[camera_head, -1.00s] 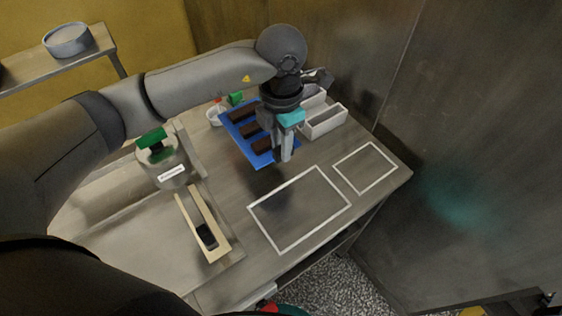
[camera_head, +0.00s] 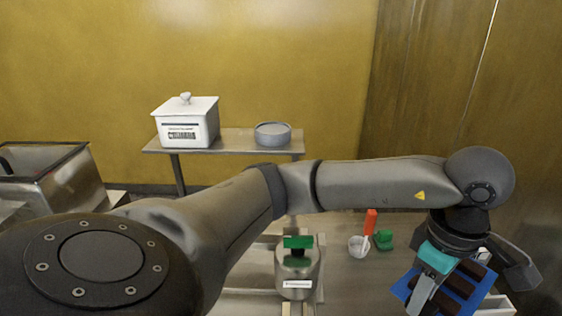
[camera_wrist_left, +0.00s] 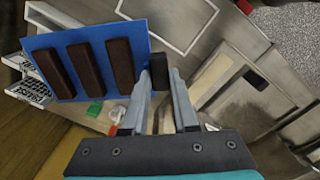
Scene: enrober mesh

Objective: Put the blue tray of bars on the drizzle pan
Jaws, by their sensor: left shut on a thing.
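The blue tray (camera_head: 403,288) carries dark brown bars and shows at the lower right of the head view. In the left wrist view the tray (camera_wrist_left: 63,73) fills the upper left, with three bars in a row. My left gripper (camera_head: 425,297) is at the tray's edge. In its wrist view the fingertips (camera_wrist_left: 160,82) close about a small dark block beside the tray's edge. The tray appears raised above the table. I cannot make out the drizzle pan for certain. My right gripper is out of view.
A white cup (camera_head: 358,246), an orange-red bottle (camera_head: 371,222) and a green object (camera_head: 383,240) are left of the tray. A shelf (camera_head: 225,146) behind holds a white lidded box (camera_head: 186,124) and a round grey pan (camera_head: 272,134).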

